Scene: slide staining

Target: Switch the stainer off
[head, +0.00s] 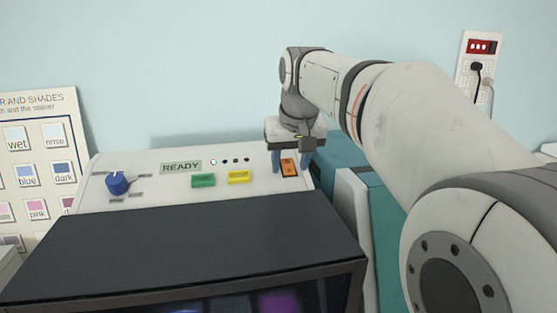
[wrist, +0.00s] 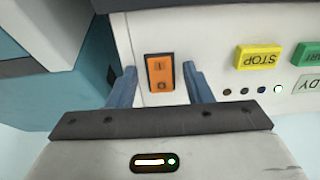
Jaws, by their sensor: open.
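The stainer (head: 250,200) has a white control panel above a dark front cover. Its orange rocker switch (head: 289,168) sits at the panel's right end. In the wrist view the switch (wrist: 160,80) shows I and O marks in a black frame; which side is pressed in, I cannot tell. My gripper (head: 290,166) is open and empty over the switch. In the wrist view its blue fingers (wrist: 159,72) stand on either side of the switch, apart from it. Whether the fingertips touch the panel is unclear.
The panel also bears a blue knob (head: 117,183), a READY display (head: 181,167), a green button (head: 203,180), a yellow STOP button (head: 239,177) and small lights, one lit. A teal unit (head: 380,215) stands right of the stainer. A wall outlet (head: 481,55) holds a plug.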

